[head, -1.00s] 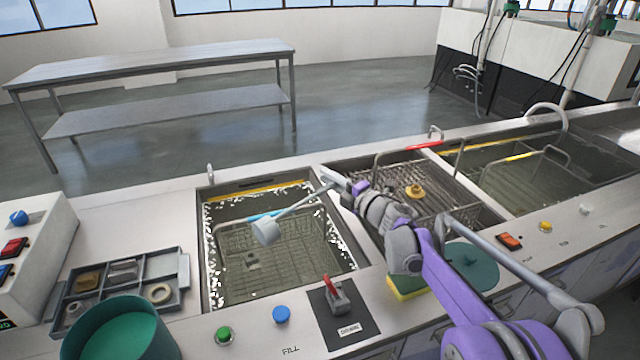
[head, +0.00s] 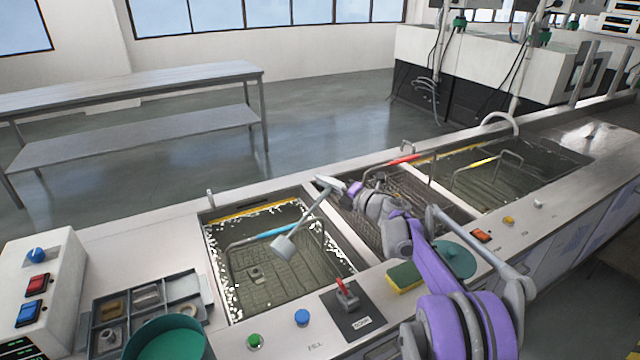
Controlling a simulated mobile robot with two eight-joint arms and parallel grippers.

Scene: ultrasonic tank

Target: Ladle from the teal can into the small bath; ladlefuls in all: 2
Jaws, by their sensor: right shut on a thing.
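The teal can (head: 165,340) stands at the front left, cut off by the bottom edge; teal shows inside it. My right gripper (head: 348,190) is shut on the end of the ladle's handle. The ladle (head: 284,247) reaches down and left from it, with its pale cup tilted over the left bath (head: 262,212), which I take for the small bath. This bath holds liquid and a wire basket with a blue handle grip. I cannot tell whether the cup holds liquid. My left gripper is not in view.
A parts tray (head: 205,288) lies behind the can, beside a control box (head: 40,275). A middle bath (head: 425,215) and a right bath (head: 540,165) hold baskets. A sponge (head: 404,277), teal disc (head: 455,260), buttons and a red-handled switch (head: 346,292) line the front.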

